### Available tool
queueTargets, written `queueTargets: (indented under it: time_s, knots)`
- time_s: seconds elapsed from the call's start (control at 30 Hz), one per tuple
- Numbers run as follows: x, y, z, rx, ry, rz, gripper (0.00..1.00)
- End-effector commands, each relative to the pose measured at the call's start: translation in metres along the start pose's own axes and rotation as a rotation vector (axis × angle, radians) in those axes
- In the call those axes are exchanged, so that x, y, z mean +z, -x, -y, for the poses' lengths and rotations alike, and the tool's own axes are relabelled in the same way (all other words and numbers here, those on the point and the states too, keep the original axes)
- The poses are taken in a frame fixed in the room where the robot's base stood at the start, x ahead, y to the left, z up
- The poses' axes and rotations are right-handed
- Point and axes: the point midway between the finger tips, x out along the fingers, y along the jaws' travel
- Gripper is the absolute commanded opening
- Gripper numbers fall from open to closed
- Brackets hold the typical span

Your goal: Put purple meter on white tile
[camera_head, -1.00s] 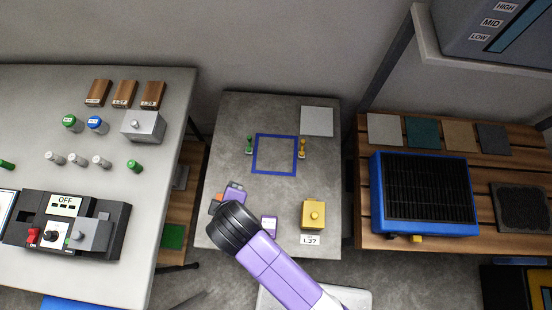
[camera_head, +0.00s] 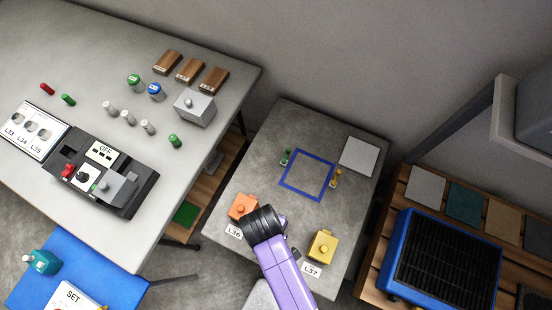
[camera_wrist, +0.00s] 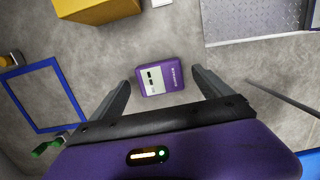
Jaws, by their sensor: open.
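The purple meter (camera_wrist: 160,80) lies flat on the grey tabletop in the wrist view, its pale display panel facing up. My gripper (camera_wrist: 161,84) is open above it, with one finger on either side of the meter and no contact that I can make out. In the head view my gripper's black end (camera_head: 265,223) hides the meter, and the fingertips do not show. A white tile (camera_head: 425,186) lies at the left end of the row on the wooden slatted bench. Another pale square (camera_head: 360,157) lies at the small table's back right corner.
A yellow box (camera_head: 322,246) and an orange box (camera_head: 243,206) flank my gripper on the small table (camera_head: 252,180). A blue square outline (camera_head: 308,176) has green and yellow pieces beside it. A blue-framed black grille (camera_head: 440,262) stands on the bench, in front of the tiles.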

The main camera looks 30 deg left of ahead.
Motion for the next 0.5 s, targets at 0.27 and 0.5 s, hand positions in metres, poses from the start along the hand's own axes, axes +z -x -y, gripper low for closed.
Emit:
queueTargets:
  time_s: [0.27, 0.5]
  knots:
    - [-0.0009, -0.0129, 0.0000, 0.001, 0.000, -0.002, 0.89]
    - [-0.0008, -0.0126, -0.0001, 0.001, 0.000, -0.002, 0.64]
